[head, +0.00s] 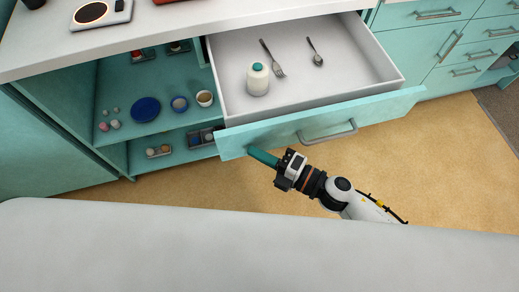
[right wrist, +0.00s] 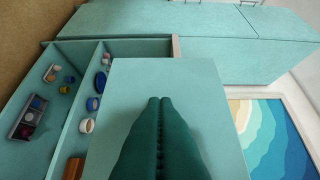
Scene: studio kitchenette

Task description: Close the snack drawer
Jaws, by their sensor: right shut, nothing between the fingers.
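The snack drawer (head: 237,140) is pulled out from the teal counter. Its white interior holds a white bottle with a teal cap (head: 258,80), a fork (head: 272,58) and a spoon (head: 315,52). A grey bar handle (head: 328,132) is on its front. My right gripper (head: 252,152) is shut and empty, its teal fingertips at the left part of the drawer front. In the right wrist view, the shut fingers (right wrist: 160,100) point at the teal drawer front (right wrist: 190,80). I cannot tell whether they touch it. My left gripper is not in view.
Left of the drawer, an open cupboard (head: 115,160) holds a blue plate (head: 146,109), cups and small items on shelves. The white countertop (head: 170,35) is above. More closed drawers (head: 425,12) stand at the right. Tan floor (head: 420,165) in front is clear.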

